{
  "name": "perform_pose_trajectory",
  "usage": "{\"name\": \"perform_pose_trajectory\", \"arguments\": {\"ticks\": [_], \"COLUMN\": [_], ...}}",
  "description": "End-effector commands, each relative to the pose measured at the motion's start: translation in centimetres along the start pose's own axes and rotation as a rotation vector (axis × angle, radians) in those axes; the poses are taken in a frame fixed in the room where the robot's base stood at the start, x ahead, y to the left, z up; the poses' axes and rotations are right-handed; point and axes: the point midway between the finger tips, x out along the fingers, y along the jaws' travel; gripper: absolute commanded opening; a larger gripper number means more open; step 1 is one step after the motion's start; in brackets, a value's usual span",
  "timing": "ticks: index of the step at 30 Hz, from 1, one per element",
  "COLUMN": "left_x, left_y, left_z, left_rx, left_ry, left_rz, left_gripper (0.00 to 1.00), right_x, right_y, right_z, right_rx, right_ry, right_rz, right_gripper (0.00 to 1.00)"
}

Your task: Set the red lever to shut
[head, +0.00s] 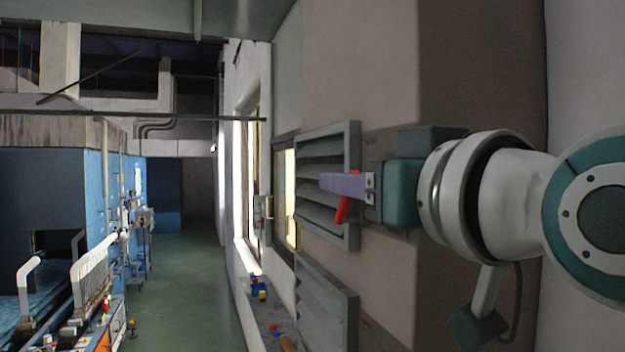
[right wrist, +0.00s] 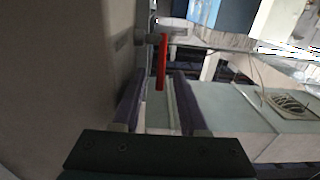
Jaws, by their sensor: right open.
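The red lever (head: 343,211) shows in the head view just below my right gripper's purple fingers, in front of a grey louvred vent. It tilts, and its upper part is hidden behind the fingers. In the right wrist view the red lever (right wrist: 162,62) is a straight bar beside a grey fitting (right wrist: 150,32). My right gripper (head: 322,182) is open, and it also shows in the right wrist view (right wrist: 158,76). The lever's near end appears between its two fingers in that view, with gaps on both sides. I cannot tell whether they touch. My left gripper is not in view.
Louvred vents (head: 330,145) and a brown wall (head: 365,60) stand close to my right arm. A ledge (head: 262,312) below the window holds small coloured items. An open green floor (head: 190,270) runs to the left, past a cluttered bench (head: 115,315).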

Motion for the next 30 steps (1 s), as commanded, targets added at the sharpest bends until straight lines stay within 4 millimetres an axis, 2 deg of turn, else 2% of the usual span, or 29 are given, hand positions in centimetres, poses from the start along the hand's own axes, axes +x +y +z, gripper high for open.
{"name": "perform_pose_trajectory", "arguments": {"ticks": [7, 19, 30], "left_x": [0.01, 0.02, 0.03], "left_y": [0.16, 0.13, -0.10], "left_z": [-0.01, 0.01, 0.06], "left_rx": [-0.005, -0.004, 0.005], "left_ry": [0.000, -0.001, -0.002], "left_rz": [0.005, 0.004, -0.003], "left_gripper": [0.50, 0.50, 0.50], "right_x": [-0.02, -0.02, 0.00], "right_y": [-0.01, 0.01, 0.02], "right_z": [0.02, 0.02, 0.03], "right_rx": [0.000, 0.000, 0.000], "right_ry": [-0.001, -0.001, -0.001], "right_rz": [0.000, 0.000, 0.001], "right_gripper": [0.42, 0.00, 0.00]}}
